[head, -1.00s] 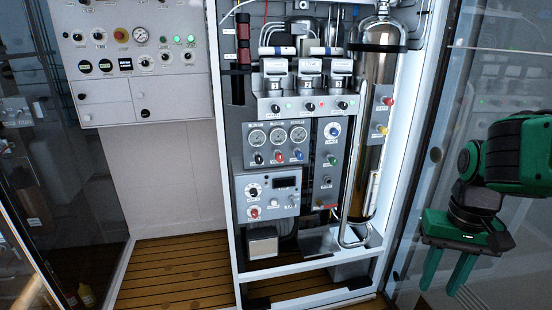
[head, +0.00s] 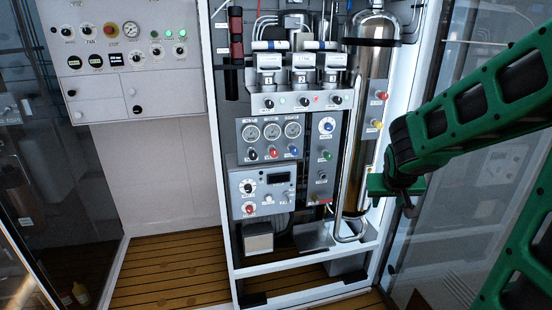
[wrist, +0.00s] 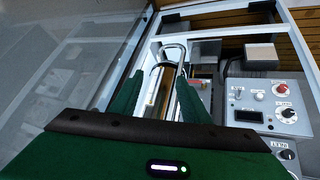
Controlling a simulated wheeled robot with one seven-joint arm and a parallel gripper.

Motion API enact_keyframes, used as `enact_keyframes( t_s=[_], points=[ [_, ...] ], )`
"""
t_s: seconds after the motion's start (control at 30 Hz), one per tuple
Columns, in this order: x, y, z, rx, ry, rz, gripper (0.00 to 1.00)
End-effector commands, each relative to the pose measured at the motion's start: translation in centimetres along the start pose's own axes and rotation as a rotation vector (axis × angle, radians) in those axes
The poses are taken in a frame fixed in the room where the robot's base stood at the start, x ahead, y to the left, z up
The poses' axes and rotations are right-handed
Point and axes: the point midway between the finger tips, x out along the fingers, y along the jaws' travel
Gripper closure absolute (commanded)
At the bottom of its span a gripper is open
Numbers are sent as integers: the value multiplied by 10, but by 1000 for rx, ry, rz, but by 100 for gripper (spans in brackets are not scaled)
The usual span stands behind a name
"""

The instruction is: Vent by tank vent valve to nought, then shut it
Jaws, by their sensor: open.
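The tall steel tank (head: 371,75) stands at the right of the open panel frame. A narrow plate right of it carries a red knob (head: 381,95) and a yellow knob (head: 376,125). Their labels are too small to read, so I cannot tell which is the tank vent valve. My gripper (head: 376,187) is below the yellow knob, near the lower tank, its fingers mostly hidden in the head view. In the wrist view my gripper (wrist: 160,85) is open with nothing held; the tank's lower end and bent pipe (wrist: 174,52) show between and beyond the fingers.
Three gauges (head: 272,131) sit above coloured knobs on the central panel. A lower control box (head: 262,190) has a display and knobs; it also shows in the wrist view (wrist: 262,105). A glass door (head: 455,230) stands at the right. The wooden floor (head: 175,265) is clear at left.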

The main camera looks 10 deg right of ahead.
Motion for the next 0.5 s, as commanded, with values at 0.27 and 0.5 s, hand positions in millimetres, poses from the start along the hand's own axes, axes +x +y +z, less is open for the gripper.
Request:
enact_keyframes(
  t_s=[0.27,0.5],
  points=[
    [53,-101,-98,-147,403,-66,58],
    [61,-214,-140,-255,742,-214,58]
  ],
)
